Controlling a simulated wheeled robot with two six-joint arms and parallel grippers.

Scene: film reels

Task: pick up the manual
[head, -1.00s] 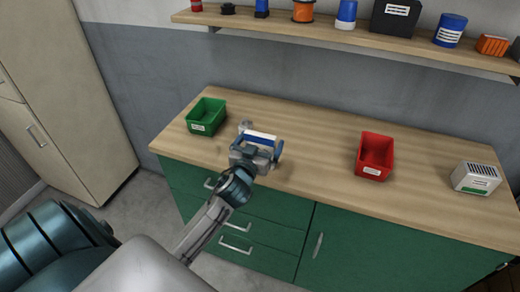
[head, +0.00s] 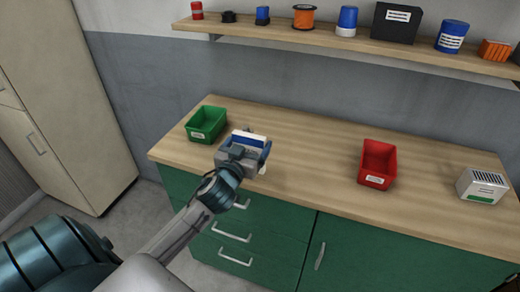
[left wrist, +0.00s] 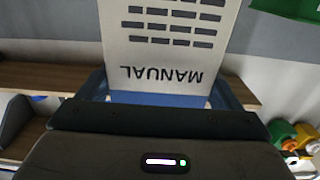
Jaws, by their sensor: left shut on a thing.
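The manual is a white booklet with a blue band, seen nearly edge-on (head: 249,137) in the head view. It fills the upper middle of the left wrist view (left wrist: 168,50), where its printed word MANUAL reads upside down below rows of dark bars. My left gripper (head: 245,148) is shut on the manual, with its blue fingers at either side of it. It appears to hold the manual over the left part of the worktop, right of the green bin. The gripper hides the lower part of the manual. My right gripper is in neither view.
The green bin (head: 206,124) stands on the worktop (head: 310,160) close left of the gripper. A red bin (head: 378,164) and a white slotted box (head: 482,185) stand farther right. A wall shelf (head: 340,45) carries several items. The worktop between gripper and red bin is clear.

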